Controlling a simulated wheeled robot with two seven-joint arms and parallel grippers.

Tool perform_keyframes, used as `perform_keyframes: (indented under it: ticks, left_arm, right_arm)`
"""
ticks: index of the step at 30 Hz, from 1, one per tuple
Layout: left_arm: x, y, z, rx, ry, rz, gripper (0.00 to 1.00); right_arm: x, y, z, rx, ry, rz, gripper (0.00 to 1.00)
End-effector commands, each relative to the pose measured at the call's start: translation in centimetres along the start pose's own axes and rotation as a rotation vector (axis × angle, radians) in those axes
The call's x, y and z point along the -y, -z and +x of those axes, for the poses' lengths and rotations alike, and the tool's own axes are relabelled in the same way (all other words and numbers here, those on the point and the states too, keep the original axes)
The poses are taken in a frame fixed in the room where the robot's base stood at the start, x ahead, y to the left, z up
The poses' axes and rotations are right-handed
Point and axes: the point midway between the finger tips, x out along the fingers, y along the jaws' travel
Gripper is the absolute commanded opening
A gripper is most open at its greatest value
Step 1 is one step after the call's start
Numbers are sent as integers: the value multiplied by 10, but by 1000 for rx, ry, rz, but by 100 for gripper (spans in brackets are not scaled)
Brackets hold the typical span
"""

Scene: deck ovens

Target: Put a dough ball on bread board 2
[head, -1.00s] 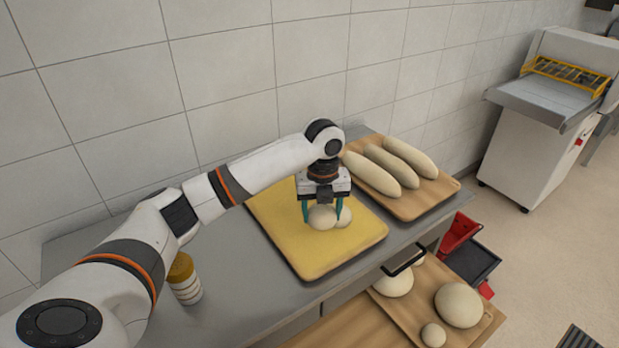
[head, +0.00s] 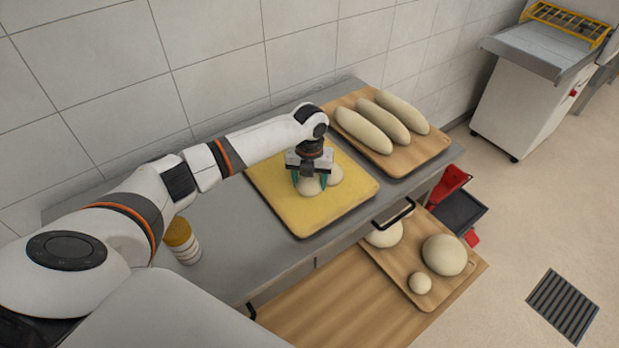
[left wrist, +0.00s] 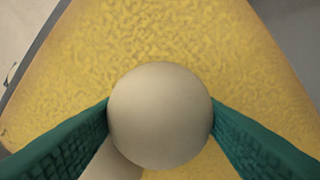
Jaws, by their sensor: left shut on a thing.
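My left gripper (head: 310,181) is shut on a pale round dough ball (head: 309,189), its green fingers on either side. The held ball fills the middle of the left wrist view (left wrist: 160,112). It is at or just above a yellow board (head: 341,204) on the grey counter; I cannot tell whether it touches. A second dough ball (head: 335,175) is close beside it, partly hidden behind the gripper; it shows at the bottom of the left wrist view (left wrist: 112,166). No board shows a readable number, so I cannot tell which is bread board 2. My right gripper is not in view.
A wooden board (head: 420,158) with long loaves lies at the back right of the counter. A lower wooden board (head: 395,272) holds dough balls of different sizes, under a black handle (head: 396,214). A yellow-lidded jar (head: 186,249) stands near my left arm.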

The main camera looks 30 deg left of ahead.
Motion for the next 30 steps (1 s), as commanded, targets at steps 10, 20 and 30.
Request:
perform_keyframes:
  ticks: [10,20,30]
  left_arm:
    - [0,0,6,-1,-1,0,38]
    - [0,0,6,-1,-1,0,82]
    - [0,2,-15,-6,-2,1,82]
  right_arm:
    - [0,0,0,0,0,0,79]
    - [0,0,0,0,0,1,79]
    - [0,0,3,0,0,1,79]
